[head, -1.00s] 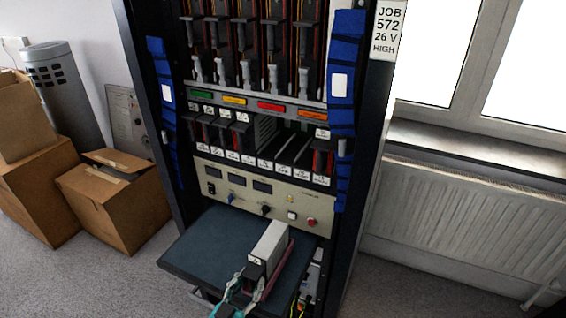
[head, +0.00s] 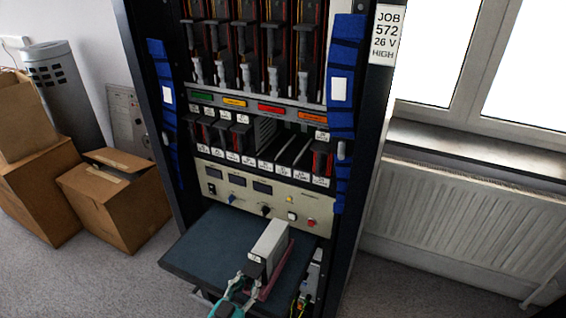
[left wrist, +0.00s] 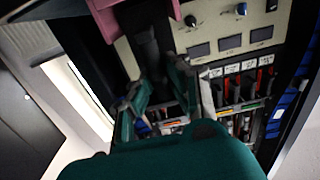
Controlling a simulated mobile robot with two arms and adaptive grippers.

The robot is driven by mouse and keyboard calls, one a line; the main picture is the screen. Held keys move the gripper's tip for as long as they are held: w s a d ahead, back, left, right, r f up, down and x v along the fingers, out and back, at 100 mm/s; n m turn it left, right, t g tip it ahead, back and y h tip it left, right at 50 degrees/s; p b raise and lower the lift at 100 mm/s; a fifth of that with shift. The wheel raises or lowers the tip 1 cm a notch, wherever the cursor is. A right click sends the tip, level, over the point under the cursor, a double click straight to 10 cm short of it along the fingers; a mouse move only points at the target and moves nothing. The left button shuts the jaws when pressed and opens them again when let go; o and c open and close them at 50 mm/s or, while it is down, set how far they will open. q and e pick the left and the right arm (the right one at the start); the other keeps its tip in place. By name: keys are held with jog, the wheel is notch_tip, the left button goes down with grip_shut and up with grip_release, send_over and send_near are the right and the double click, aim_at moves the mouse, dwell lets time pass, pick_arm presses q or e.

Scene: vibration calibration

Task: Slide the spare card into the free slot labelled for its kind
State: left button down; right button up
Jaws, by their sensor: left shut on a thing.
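The spare card (head: 269,238) is a pale grey module with a dark front and a small white label. It lies on a pink holder (head: 278,272) on the dark shelf in front of the rack. My left gripper (head: 249,277), teal, is shut on the card's dark front end, at the shelf's near edge. In the left wrist view a dark part (left wrist: 150,65) shows between the fingers. The rack's lower card row (head: 265,148) has cards at left and right and dark gaps right of centre. White labels run beneath it; their text is too small to read. My right gripper is not in view.
A control panel (head: 262,196) with knobs and small displays sits between the card row and the shelf (head: 205,246). Blue straps (head: 343,75) flank the rack. The shelf's left part is clear. Cardboard boxes (head: 118,205) stand at left, a radiator (head: 470,215) at right.

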aim_at(249, 274)
pick_arm(q)
jog(key=shift+r+p, duration=2)
jog(key=shift+r, duration=0.35)
